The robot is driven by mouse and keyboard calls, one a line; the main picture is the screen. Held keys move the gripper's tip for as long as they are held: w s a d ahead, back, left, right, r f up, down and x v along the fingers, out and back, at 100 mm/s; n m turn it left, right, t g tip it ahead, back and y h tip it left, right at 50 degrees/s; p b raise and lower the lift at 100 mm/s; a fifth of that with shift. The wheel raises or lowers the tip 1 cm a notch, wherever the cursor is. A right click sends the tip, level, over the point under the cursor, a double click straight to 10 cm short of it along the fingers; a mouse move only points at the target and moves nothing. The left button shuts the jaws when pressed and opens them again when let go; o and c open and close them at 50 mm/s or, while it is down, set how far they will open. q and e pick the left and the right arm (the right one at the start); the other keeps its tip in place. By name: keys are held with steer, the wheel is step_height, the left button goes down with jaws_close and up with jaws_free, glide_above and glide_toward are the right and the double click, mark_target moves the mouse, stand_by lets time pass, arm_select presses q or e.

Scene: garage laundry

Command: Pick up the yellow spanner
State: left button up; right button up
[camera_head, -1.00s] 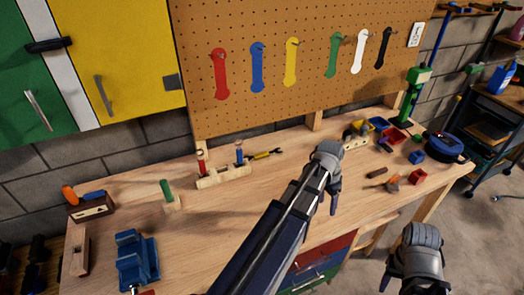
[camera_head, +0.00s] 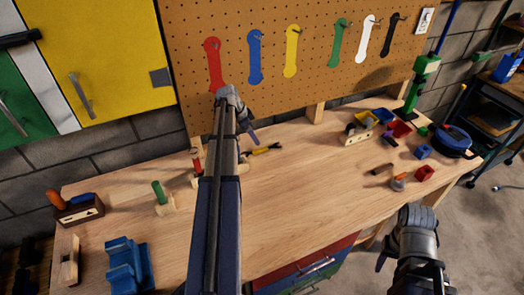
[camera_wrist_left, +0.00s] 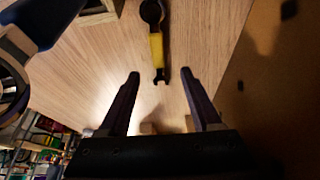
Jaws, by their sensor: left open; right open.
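The yellow spanner (camera_head: 265,150) lies on the workbench below the pegboard, with a yellow shaft and dark ends. In the left wrist view it (camera_wrist_left: 157,47) points down the picture, its near end between the two fingertips in the image. My left gripper (camera_head: 250,132) is open and empty, just left of the spanner in the head view; its fingers also show in the wrist view (camera_wrist_left: 160,74). I cannot tell the height gap. My right gripper (camera_head: 400,262) is open near the bench's front right; its jaws show poorly.
A wooden rack with screwdrivers (camera_head: 196,163) stands left of the spanner, partly hidden by my left arm. The pegboard (camera_head: 290,90) with coloured spanner shapes rises behind. A blue vise (camera_head: 128,265) sits front left. Coloured bins (camera_head: 373,117) stand at the right.

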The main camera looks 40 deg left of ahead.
mark_target(262, 149)
arm_select(q)
steer(key=shift+b+x, duration=3.25)
steer(key=shift+x, duration=0.6)
steer(key=shift+d+f, duration=0.1)
steer(key=shift+d, duration=0.05)
steer(key=shift+c, duration=0.2)
jaws_close()
